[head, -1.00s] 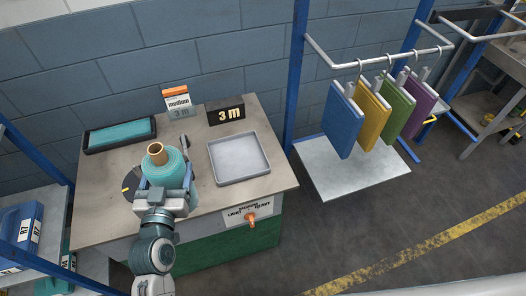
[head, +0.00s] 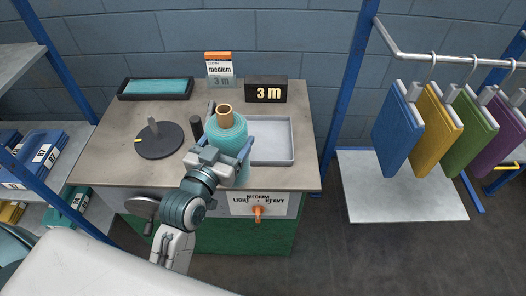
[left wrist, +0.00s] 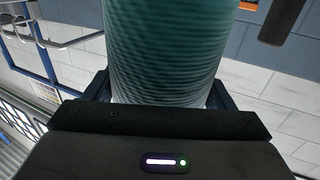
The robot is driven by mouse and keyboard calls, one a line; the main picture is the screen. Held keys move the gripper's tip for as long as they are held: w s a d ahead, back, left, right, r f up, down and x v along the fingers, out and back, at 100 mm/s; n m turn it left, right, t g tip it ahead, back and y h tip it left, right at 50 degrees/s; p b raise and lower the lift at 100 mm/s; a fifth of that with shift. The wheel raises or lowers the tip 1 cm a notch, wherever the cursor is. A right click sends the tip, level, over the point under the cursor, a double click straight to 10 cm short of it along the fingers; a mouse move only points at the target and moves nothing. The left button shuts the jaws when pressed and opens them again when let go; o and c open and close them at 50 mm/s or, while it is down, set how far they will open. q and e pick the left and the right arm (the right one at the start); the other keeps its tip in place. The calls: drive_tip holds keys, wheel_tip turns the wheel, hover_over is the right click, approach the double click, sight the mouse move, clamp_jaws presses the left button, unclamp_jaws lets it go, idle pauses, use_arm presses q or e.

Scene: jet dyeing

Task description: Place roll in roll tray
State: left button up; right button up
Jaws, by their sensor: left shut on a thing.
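My left gripper (head: 228,158) is shut on a teal yarn-like roll (head: 222,138) with a tan core (head: 224,115). The roll is upright or nearly so and appears held above the worktable, in front of the grey tray's left part. The left wrist view also shows the roll (left wrist: 168,45) between the two fingers. The shallow grey tray (head: 272,162) is empty where it shows; the roll and gripper hide its left side. I cannot tell the roll's height above it. My right gripper is not in view.
A black disc with a short peg (head: 160,142) stands bare on the table's left. Fabric swatches (head: 398,130) hang at right.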

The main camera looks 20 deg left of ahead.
use_arm(q)
drive_tip(key=w+d+f+p, duration=0.1)
drive_tip(key=w+f, duration=0.1)
drive_tip(key=w, duration=0.6)
drive_tip(key=w+d+f+p, duration=0.1)
drive_tip(key=w+d+f, duration=0.1)
drive_tip(key=w, duration=0.6)
drive_tip(key=shift+f+h, duration=0.3)
drive_tip(key=shift+f, duration=0.55)
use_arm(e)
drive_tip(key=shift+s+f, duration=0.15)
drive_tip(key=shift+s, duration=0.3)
use_arm(q)
drive_tip(key=shift+w+f, duration=0.1)
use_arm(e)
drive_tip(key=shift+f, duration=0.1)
use_arm(q)
drive_tip(key=o, duration=1.3)
drive_tip(key=shift+c, duration=0.2)
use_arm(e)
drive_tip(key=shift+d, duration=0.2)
